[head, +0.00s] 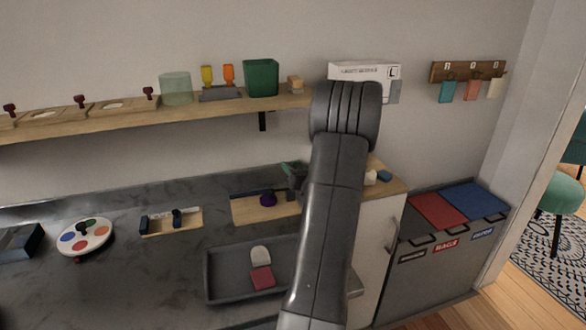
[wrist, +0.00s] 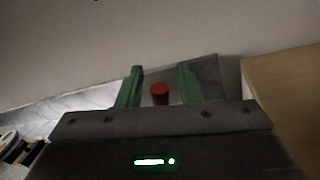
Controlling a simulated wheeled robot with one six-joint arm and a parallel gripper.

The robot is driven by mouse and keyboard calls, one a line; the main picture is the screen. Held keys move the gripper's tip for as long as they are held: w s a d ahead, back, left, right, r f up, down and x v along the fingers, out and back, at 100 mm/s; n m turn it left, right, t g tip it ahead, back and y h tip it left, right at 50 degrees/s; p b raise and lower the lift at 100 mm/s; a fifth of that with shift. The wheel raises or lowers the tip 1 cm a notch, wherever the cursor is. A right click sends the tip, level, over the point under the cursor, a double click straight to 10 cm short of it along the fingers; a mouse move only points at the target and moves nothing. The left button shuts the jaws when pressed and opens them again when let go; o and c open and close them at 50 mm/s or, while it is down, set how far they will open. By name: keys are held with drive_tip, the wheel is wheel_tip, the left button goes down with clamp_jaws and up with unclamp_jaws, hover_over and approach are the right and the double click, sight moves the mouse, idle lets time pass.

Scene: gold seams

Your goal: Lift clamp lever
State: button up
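My gripper (head: 288,168) is above the right wooden board (head: 245,211) on the dark counter, partly hidden behind my arm in the head view. In the wrist view its two green fingers (wrist: 160,84) stand apart, so it is open. A red cylindrical knob (wrist: 160,94) shows between the fingers, with a gap on both sides. It looks like the end of a lever, but its lower part is hidden by the gripper body. A dark purple round piece (head: 267,199) sits on the same board, just below my gripper. I cannot clearly make out the clamp itself.
A grey tray (head: 224,299) with a red and a pale piece lies in front. Left are another board with dark fittings (head: 184,228) and a white disc with coloured spots (head: 84,237). A wooden shelf (head: 215,107) runs above. A cabinet (head: 376,240) stands to the right.

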clamp_jaws()
drive_tip(key=shift+w+d+f+m+t, duration=0.1)
drive_tip(key=shift+d+f+m+t, duration=0.1)
drive_tip(key=shift+d+m, duration=0.4)
drive_tip(key=shift+w+d+f+m+t, duration=0.1)
drive_tip(key=shift+w+d+f+m, duration=0.05)
drive_tip(key=shift+m, duration=0.8)
drive_tip(key=shift+w+d+f+m+t, duration=0.1)
drive_tip(key=shift+d+f+m, duration=0.1)
drive_tip(key=shift+d+m, duration=0.4)
drive_tip(key=shift+a, duration=0.2)
unclamp_jaws()
wheel_tip(320, 180, up, 10)
drive_tip(key=shift+p, duration=0.3)
